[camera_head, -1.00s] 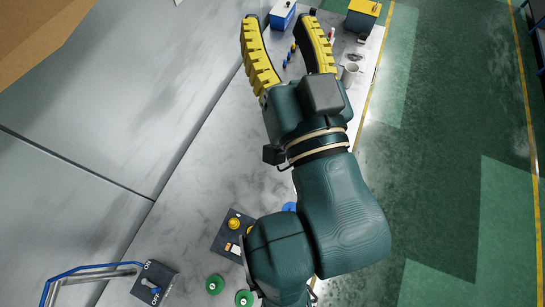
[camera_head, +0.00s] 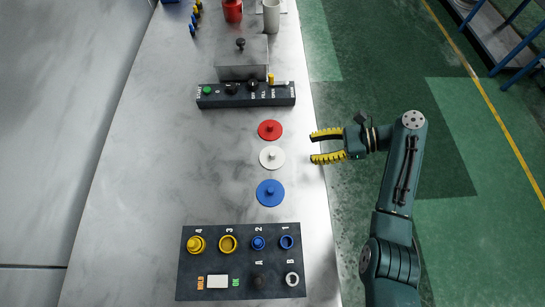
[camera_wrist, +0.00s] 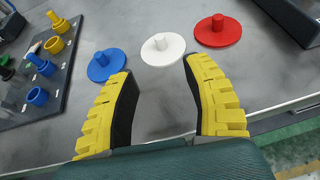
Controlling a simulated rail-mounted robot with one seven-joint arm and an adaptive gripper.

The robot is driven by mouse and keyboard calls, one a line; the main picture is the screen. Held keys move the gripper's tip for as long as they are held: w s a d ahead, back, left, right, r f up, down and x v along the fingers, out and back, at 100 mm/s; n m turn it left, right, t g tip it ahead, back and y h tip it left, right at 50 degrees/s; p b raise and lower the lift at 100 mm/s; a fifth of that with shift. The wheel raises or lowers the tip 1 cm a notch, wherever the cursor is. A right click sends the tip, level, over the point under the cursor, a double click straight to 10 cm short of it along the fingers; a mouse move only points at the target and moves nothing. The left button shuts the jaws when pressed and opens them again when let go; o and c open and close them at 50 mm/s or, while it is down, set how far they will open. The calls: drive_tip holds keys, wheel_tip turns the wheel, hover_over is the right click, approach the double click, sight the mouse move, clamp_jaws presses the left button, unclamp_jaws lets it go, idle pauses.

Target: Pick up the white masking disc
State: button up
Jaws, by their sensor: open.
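The white masking disc (camera_head: 271,158) lies flat on the grey table, with a small knob at its centre. It sits between a red disc (camera_head: 270,130) and a blue disc (camera_head: 270,193). My gripper (camera_head: 311,147) is open and empty at the table's right edge, to the right of the white disc and apart from it. In the wrist view the white disc (camera_wrist: 163,48) lies ahead of and between my two yellow fingers. The blue disc (camera_wrist: 107,64) is on the left there and the red disc (camera_wrist: 218,31) on the right.
A dark panel (camera_head: 190,270) with yellow and blue fittings lies on the near side. A black control box (camera_head: 245,95) and a grey metal block (camera_head: 242,58) stand beyond the discs. The table (camera_head: 130,150) left of the discs is clear.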

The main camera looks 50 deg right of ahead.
sight(275, 153)
drive_tip(key=b+x, duration=0.1)
drive_tip(key=x, duration=0.7)
drive_tip(key=shift+f, duration=0.1)
drive_tip(key=b+x, duration=0.2)
drive_tip(key=x, duration=0.3)
drive_tip(key=shift+c, duration=0.5)
drive_tip(key=shift+s, duration=0.1)
clamp_jaws()
